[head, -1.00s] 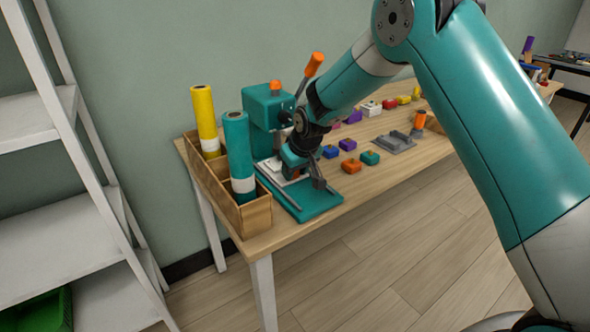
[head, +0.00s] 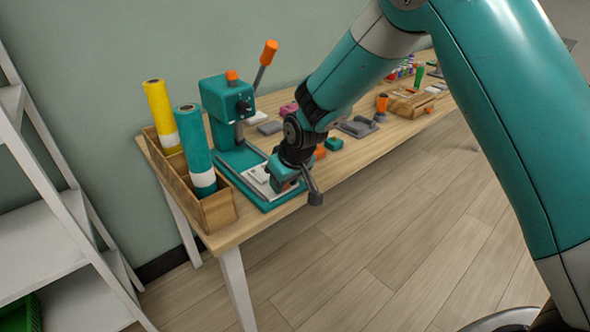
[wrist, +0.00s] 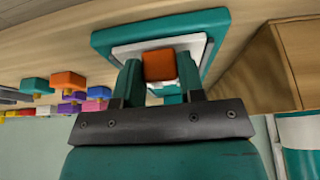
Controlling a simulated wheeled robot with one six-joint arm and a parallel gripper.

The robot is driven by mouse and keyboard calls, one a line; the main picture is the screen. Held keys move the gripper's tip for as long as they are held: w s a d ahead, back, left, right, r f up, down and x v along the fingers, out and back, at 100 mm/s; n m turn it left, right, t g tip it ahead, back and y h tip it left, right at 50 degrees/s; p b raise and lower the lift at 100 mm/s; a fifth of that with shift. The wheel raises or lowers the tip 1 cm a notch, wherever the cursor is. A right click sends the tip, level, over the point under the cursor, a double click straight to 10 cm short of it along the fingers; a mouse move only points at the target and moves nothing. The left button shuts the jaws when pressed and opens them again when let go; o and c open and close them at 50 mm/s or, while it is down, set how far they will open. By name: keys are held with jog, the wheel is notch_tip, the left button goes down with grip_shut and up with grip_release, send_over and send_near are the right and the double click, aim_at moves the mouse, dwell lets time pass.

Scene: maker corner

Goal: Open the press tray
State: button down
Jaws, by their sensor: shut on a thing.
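The teal press (head: 228,98) stands at the table's left end, with a raised lever tipped by an orange knob (head: 269,47). Its white tray (head: 255,178) lies on the teal base (head: 243,160), toward the front edge and out from under the press head. My gripper (head: 282,184) is low over the front of the base. In the wrist view its two fingers (wrist: 158,80) stand on either side of the tray's orange handle (wrist: 159,65) and are shut on it. The white tray (wrist: 126,53) shows around the handle. The gripper hides the handle in the head view.
A wooden box (head: 218,210) with a yellow roll (head: 160,112) and a teal roll (head: 194,145) stands close left of the base. Small coloured blocks (wrist: 68,80) and a grey fixture (head: 357,127) lie to the right. The floor in front is clear.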

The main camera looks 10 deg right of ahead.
jog(key=c, duration=0.7)
grip_release()
jog(key=shift+r, duration=0.1)
jog(key=shift+p+v, duration=0.4)
jog(key=shift+v, duration=8.25)
jog(key=shift+d, duration=0.1)
